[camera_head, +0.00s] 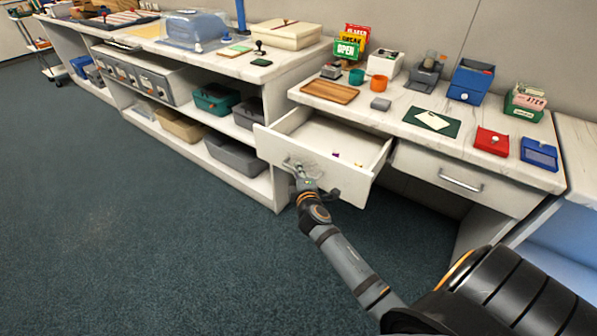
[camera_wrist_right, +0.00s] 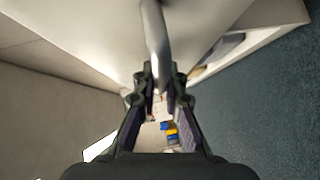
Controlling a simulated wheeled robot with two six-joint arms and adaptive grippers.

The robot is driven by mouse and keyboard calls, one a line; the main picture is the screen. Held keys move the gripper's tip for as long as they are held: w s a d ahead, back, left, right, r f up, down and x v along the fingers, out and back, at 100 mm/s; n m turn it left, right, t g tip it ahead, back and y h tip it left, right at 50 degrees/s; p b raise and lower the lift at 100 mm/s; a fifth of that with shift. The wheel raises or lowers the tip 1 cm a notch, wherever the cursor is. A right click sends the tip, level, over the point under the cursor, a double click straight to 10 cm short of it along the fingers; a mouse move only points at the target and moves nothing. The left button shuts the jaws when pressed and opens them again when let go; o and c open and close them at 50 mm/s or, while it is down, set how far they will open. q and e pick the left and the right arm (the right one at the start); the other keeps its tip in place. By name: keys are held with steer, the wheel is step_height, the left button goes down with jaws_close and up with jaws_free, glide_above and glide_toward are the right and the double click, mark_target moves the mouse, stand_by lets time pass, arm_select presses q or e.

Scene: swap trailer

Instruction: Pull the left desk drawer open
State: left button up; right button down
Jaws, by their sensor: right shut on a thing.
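The left desk drawer (camera_head: 345,148) is white and stands pulled out from the desk, with its inside showing. A few small items, one purple, lie on its floor. My right gripper (camera_head: 300,170) is at the drawer's front face. In the right wrist view my right gripper (camera_wrist_right: 160,85) is shut on the metal bar handle (camera_wrist_right: 155,35). The right desk drawer (camera_head: 465,182) is closed, with a bar handle on its front. My left gripper is not in view.
Open shelves with bins (camera_head: 236,153) stand left of the drawer. The blue-green carpet (camera_head: 150,240) in front is clear.

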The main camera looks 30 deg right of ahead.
steer(key=c, duration=1.7)
jaws_free()
steer(key=shift+s, duration=0.1)
steer(key=v, duration=1.2)
